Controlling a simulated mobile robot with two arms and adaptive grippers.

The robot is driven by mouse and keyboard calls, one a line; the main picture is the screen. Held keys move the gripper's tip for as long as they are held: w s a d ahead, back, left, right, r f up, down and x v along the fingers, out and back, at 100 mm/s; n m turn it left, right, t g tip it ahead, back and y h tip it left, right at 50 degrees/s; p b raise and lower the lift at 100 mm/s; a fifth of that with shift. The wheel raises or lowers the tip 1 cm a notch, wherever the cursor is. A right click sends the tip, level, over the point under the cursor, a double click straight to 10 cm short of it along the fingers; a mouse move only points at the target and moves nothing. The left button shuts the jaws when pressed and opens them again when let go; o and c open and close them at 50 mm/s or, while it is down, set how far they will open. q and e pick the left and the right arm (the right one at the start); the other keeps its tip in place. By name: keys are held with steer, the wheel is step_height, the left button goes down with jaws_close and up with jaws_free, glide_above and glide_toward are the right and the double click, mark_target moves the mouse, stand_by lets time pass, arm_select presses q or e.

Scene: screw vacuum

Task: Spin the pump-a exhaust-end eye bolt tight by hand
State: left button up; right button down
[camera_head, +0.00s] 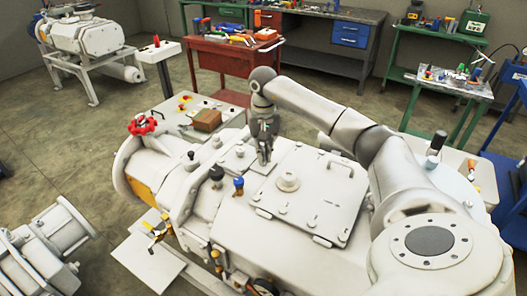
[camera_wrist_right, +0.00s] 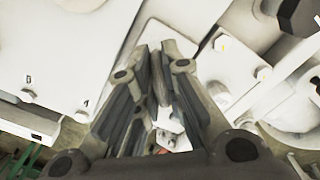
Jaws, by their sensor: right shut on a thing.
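The large white pump (camera_head: 200,200) fills the lower middle of the head view. My right gripper (camera_head: 264,158) points straight down at a small raised plate on top of the pump, left of the square hatch cover (camera_head: 318,190). Its fingers are shut on the eye bolt, which they almost wholly hide. In the right wrist view, the gripper (camera_wrist_right: 161,50) has its fingers close together over the white pump casing (camera_wrist_right: 75,45). How far the bolt is seated cannot be seen. My left gripper is not in view.
A red handwheel (camera_head: 142,125) and dark and blue knobs (camera_head: 239,183) stand up from the pump left of my gripper. A red workbench (camera_head: 225,52) stands farther back. Open floor lies between.

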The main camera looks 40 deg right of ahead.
steer(key=shift+m, duration=0.3)
steer(key=shift+w+a+r+m+p, duration=0.1)
steer(key=shift+m+p, duration=0.2)
steer(key=shift+m, duration=0.7)
steer(key=m, duration=0.3)
steer(key=shift+w+m+p, duration=0.1)
steer(key=shift+m+p, duration=0.2)
steer(key=m, duration=0.3)
steer(key=shift+w+m, duration=0.15)
steer(key=shift+m, duration=0.15)
steer(key=m+p, duration=0.1)
steer(key=m, duration=0.2)
steer(key=shift+w+m, duration=0.1)
steer(key=shift+m, duration=0.2)
steer(key=m+p, duration=0.1)
steer(key=m, duration=0.5)
steer(key=shift+w, duration=0.2)
steer(key=m, duration=0.4)
steer(key=m+p, duration=0.1)
steer(key=m, duration=0.1)
steer(key=shift+w+d+m, duration=0.15)
steer(key=shift+d+m, duration=0.15)
steer(key=shift+m, duration=0.1)
steer(key=shift+r, duration=0.1)
